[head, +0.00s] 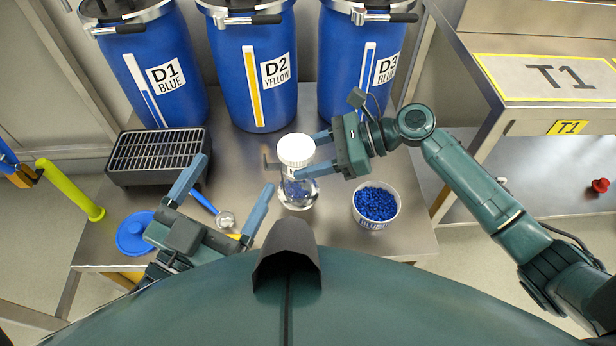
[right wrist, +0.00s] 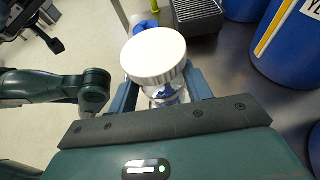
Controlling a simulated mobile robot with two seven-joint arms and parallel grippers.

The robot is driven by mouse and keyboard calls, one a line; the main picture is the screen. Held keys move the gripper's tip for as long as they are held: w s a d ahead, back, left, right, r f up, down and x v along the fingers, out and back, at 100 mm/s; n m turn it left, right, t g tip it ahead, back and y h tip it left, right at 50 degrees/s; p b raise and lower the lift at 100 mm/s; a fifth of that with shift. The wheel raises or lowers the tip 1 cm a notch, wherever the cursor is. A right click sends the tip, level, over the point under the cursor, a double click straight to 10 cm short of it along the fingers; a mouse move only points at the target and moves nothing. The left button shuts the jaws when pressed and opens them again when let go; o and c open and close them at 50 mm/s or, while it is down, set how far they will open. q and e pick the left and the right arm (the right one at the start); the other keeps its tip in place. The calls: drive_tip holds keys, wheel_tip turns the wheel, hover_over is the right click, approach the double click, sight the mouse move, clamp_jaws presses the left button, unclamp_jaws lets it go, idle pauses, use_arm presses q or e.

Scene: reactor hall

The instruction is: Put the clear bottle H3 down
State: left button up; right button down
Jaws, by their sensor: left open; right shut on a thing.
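The clear bottle H3 (head: 298,192) has a white cap and some blue bits inside; no label is readable. My right gripper (head: 306,157) is shut on it just below the cap, and the bottle is upright over the steel table (head: 262,232). I cannot tell whether its base touches the table. In the right wrist view the white cap (right wrist: 154,56) hides much of the bottle between the fingers (right wrist: 160,92). My left gripper (head: 228,178) is open and empty, to the left of the bottle.
A tub of blue pellets (head: 375,206) stands right of the bottle. A grated black tray (head: 157,157), a blue lid (head: 135,233) and a blue-handled scoop (head: 204,201) lie to the left. Blue drums (head: 262,98) line the back. Table T1 (head: 550,80) is at right.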

wheel_tip(320, 180, down, 4)
drive_tip(key=shift+f+b, duration=0.2)
drive_tip(key=shift+b, duration=0.95)
use_arm(q)
drive_tip(key=shift+w+d+r+h, duration=0.15)
drive_tip(key=shift+r+h, duration=0.3)
drive_tip(key=shift+h, duration=0.05)
use_arm(e)
drive_tip(key=c, duration=1.1)
unclamp_jaws()
drive_tip(key=shift+f, duration=0.1)
drive_tip(key=o, duration=0.5)
drive_tip(key=shift+c, duration=0.2)
use_arm(q)
drive_tip(key=shift+f, duration=0.35)
use_arm(e)
drive_tip(key=shift+d+r+p, duration=0.25)
drive_tip(key=shift+r+p, duration=0.05)
use_arm(q)
drive_tip(key=y+p, duration=0.1)
drive_tip(key=p, duration=0.1)
drive_tip(key=shift+a+f+p, duration=0.15)
drive_tip(key=shift+a+p, duration=0.05)
drive_tip(key=shift+p, duration=0.1)
use_arm(e)
drive_tip(key=v, duration=0.7)
